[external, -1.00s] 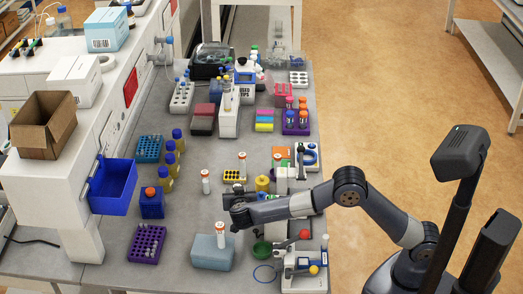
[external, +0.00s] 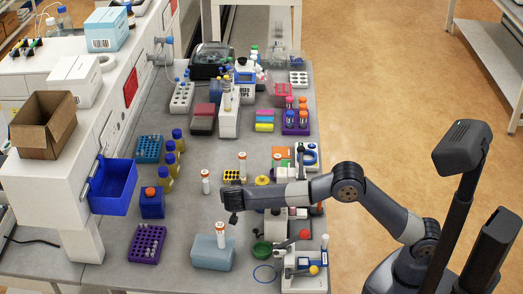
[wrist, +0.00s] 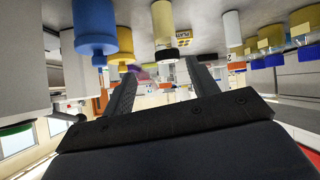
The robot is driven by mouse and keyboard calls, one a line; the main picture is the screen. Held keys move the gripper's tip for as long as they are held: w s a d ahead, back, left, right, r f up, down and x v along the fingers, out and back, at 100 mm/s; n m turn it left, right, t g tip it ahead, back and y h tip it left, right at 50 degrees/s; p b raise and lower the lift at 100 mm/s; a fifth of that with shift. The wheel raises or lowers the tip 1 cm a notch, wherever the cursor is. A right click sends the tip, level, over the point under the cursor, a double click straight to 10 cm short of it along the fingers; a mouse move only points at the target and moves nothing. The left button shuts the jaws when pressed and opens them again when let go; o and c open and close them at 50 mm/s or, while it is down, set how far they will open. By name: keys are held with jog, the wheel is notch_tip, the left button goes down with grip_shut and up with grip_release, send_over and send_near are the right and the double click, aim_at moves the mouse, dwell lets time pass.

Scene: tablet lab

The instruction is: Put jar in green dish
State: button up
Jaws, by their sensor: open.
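The green dish (external: 262,249) sits on the bench near its front right, below my forearm in the external view. A yellow jar-like container (external: 262,180) stands just behind my arm, partly hidden by it; I cannot tell for sure that it is the jar. My gripper (external: 233,212) is open and empty above the bench, left of and behind the green dish. In the wrist view, my open fingers (wrist: 158,68) point toward a cream cylinder with a black end (wrist: 163,25), which is apart from them.
A pale blue block (external: 211,256) with a white, orange-capped bottle (external: 221,234) stands in front of my gripper. A purple rack (external: 147,243) and blue bin (external: 112,186) are at left. A white instrument (external: 304,268) is beside the dish.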

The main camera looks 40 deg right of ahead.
jog(key=w+d+r+n+g+y+p, duration=0.1)
jog(key=g+p, duration=0.1)
jog(key=w+d+r+n+g+y+p, duration=0.1)
jog(key=g+y+p, duration=0.1)
jog(key=g+p, duration=0.1)
jog(key=shift+w+d+r, duration=0.1)
jog(key=shift+w+r, duration=0.05)
jog(key=shift+w, duration=0.25)
jog(key=r+n+g+y+p, duration=0.1)
jog(key=w+r+n+g+y+p, duration=0.1)
jog(key=n+y+p, duration=0.1)
jog(key=shift+w+d+r+n, duration=0.1)
jog(key=shift+w+r+n, duration=0.1)
jog(key=shift+n, duration=0.1)
jog(key=shift+r+n+g+y+p, duration=0.35)
jog(key=shift+n+g+y, duration=0.15)
jog(key=shift+n+y, duration=0.15)
notch_tip(320, 180, down, 6)
jog(key=shift+r+b, duration=0.25)
jog(key=shift+b, duration=0.15)
jog(key=shift+d+f+p, duration=0.2)
jog(key=shift+f+p, duration=0.55)
jog(key=shift+f, duration=1.85)
jog(key=shift+c, duration=0.6)
jog(key=c, duration=1.1)
